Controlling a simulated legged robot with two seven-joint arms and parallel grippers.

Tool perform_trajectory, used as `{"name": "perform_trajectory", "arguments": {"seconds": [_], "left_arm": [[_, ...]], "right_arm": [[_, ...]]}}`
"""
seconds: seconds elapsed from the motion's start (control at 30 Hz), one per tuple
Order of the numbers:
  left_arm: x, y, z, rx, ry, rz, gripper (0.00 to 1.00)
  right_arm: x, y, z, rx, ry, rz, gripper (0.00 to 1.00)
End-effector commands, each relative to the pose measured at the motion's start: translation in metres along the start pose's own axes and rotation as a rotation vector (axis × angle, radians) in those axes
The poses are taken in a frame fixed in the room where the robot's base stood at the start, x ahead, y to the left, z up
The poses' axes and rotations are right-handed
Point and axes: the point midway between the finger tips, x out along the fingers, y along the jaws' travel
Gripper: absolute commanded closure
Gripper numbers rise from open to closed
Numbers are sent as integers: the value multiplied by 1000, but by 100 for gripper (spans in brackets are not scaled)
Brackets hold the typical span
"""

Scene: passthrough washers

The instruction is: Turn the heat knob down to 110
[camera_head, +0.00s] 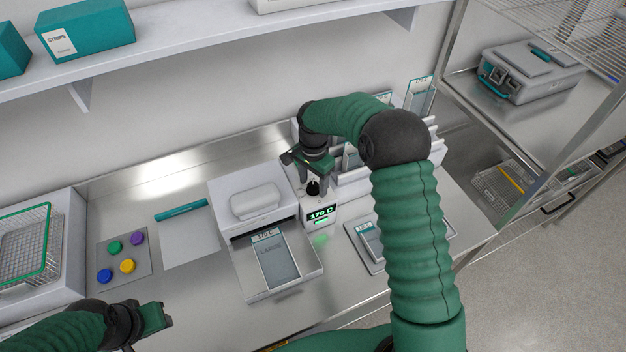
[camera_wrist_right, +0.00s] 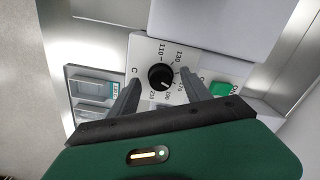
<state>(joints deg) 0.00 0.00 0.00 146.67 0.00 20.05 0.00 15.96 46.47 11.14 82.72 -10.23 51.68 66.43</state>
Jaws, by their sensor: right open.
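The heat knob (camera_wrist_right: 160,77) is a small black dial on a white panel, ringed by printed numbers including 110, 130 and 210. A white mark on it faces the lower numbers in the right wrist view. In the head view the knob (camera_head: 313,188) sits on a white control box, whose green display (camera_head: 321,213) reads 170 C. My right gripper (camera_head: 315,174) is over the knob; in the wrist view its fingers (camera_wrist_right: 159,80) are open, one on each side of it. I cannot tell whether they touch it. My left gripper (camera_head: 154,321) is low at the left, away from the box; its jaws are unclear.
A white machine (camera_head: 222,205) with a labelled pouch (camera_head: 273,258) on its tray stands left of the control box. A green button (camera_wrist_right: 221,89) is beside the knob. A rack of upright cards (camera_head: 420,97) is behind my right arm. Coloured caps (camera_head: 127,266) lie on a left mat.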

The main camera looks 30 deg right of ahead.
Motion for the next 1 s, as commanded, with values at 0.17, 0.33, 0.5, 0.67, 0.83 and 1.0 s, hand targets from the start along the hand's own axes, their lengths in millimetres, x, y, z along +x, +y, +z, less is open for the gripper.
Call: {"name": "perform_trajectory", "arguments": {"seconds": [0.17,0.33,0.5,0.67,0.83,1.0], "left_arm": [[0,0,0,0,0,0,64],[0,0,0,0,0,0,64],[0,0,0,0,0,0,64],[0,0,0,0,0,0,64],[0,0,0,0,0,0,64],[-1,0,0,0,0,0,64]], "right_arm": [[2,-1,0,0,0,1,44],[2,-1,0,-1,-1,1,58],[2,-1,0,-1,0,0,80],[1,-1,0,-1,0,0,100],[1,-2,0,-4,1,-1,100],[0,-2,0,-32,1,-2,100]]}}
